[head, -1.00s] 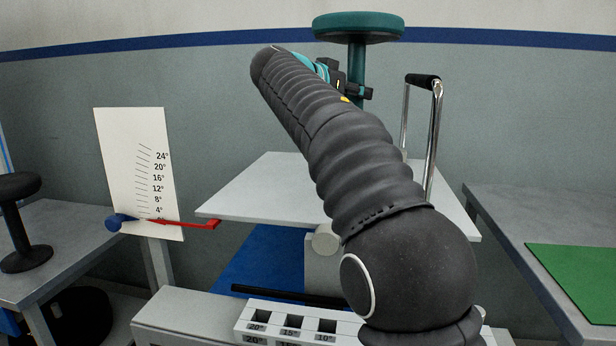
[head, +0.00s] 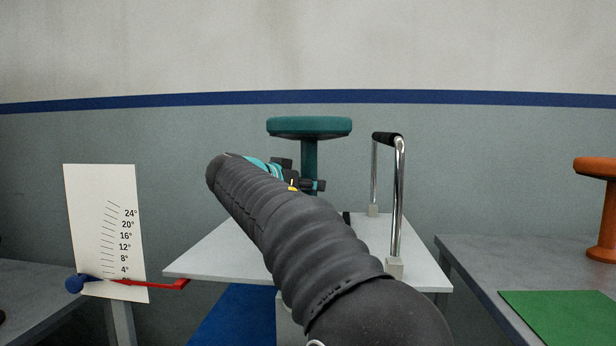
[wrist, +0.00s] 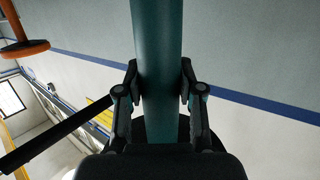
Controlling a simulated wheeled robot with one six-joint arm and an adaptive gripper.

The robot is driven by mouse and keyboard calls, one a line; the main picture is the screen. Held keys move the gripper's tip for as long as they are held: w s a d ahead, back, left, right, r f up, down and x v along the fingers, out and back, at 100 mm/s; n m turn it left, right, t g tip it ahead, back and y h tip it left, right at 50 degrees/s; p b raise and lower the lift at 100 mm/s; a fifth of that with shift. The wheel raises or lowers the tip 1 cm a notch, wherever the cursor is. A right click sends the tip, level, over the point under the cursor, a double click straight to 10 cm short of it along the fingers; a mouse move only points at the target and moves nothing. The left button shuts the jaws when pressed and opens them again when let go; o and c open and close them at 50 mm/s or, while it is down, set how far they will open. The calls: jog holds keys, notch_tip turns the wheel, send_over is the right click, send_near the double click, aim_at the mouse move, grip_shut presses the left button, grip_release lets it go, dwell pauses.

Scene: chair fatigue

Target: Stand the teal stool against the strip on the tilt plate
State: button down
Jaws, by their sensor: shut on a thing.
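The teal stool (head: 309,128) is upright, its round seat above the tilt plate (head: 215,262) in the head view. My gripper (head: 318,186) is shut on its column, which also runs between the two fingers in the wrist view (wrist: 158,55). My arm hides the stool's lower part and base, so I cannot tell whether it touches the plate. A small dark piece, perhaps the end of the strip (head: 346,217), shows on the plate just right of my arm.
A chrome handle (head: 399,205) with a black grip stands on the plate's right side. An angle card (head: 100,230) with a red pointer (head: 150,284) is at left. An orange stool (head: 607,205) and a green mat (head: 560,318) are on the right table.

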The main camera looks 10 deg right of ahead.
jog(key=shift+f, duration=0.9)
jog(key=shift+f, duration=0.2)
jog(key=c, duration=0.7)
grip_release()
jog(key=shift+f, duration=0.1)
jog(key=b+v, duration=0.1)
jog(key=v, duration=1.1)
jog(key=shift+r, duration=0.2)
